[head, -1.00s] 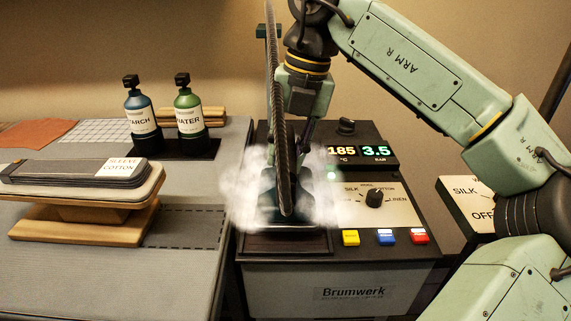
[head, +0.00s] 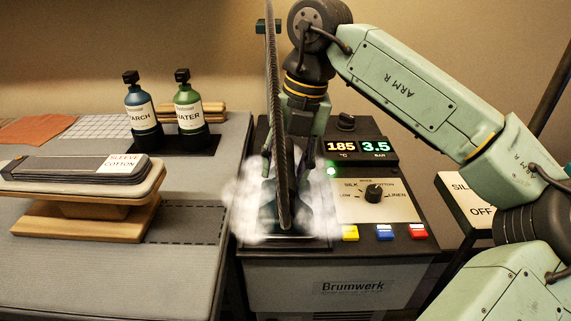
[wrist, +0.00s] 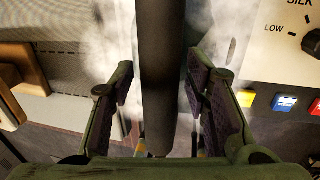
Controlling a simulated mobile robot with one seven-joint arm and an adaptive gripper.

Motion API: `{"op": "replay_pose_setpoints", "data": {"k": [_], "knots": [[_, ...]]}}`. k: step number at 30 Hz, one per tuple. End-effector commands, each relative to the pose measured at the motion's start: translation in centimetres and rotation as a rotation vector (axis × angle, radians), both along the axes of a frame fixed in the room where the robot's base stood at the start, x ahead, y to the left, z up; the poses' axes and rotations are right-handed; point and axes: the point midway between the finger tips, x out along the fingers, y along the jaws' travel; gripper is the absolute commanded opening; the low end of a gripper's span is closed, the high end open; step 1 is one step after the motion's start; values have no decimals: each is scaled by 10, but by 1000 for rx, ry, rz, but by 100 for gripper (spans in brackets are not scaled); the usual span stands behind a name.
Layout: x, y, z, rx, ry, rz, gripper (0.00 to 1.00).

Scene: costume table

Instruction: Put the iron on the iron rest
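The dark iron (head: 268,212) stands on the dark iron rest (head: 290,244), at the left of the steam station; white steam and a hanging ribbed hose hide much of it. My gripper (head: 284,160) points down over the iron from above, partly behind the hose. In the wrist view my gripper (wrist: 162,105) is open, with one finger on each side of a dark rounded bar (wrist: 160,75), which looks like the iron's handle. A gap shows at the left finger; the right finger is very close. The iron's soleplate is hidden by steam.
The steam station (head: 390,272) has a dial, lit displays and coloured buttons right of the iron. A sleeve board (head: 85,215) stands on the grey ironing table (head: 110,275) at left. Starch (head: 141,112) and water (head: 189,110) bottles stand behind. The hose (head: 273,100) hangs close to my gripper.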

Motion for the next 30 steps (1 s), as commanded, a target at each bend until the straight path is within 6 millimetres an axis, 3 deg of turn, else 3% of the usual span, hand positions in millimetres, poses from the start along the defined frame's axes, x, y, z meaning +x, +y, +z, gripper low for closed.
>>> {"op": "replay_pose_setpoints", "data": {"k": [11,24,30], "knots": [[0,-1,7,0,-1,-1,44],[1,-17,91,0,-2,-1,44],[1,-22,115,-1,-1,0,44]]}}
